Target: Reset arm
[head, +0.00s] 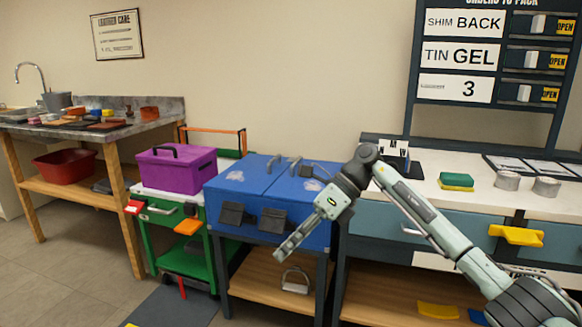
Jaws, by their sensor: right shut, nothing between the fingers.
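My right gripper (283,254) is shut and empty. It points down and to the left, in front of the blue two-lidded chest (262,186). In the picture its fingers overlap the chest's front lower edge; I cannot tell how far in front they are. My right arm comes in from the bottom right, rises to a bend above the chest's right side, then slopes down to the gripper. My left gripper is not in view.
A green cart (160,236) carries a purple toolbox (178,171). A metal stirrup (296,281) stands on the wooden shelf below the chest. At right, a white counter (430,197) holds a green-and-yellow sponge (456,181) and two tins. Floor at lower left is clear.

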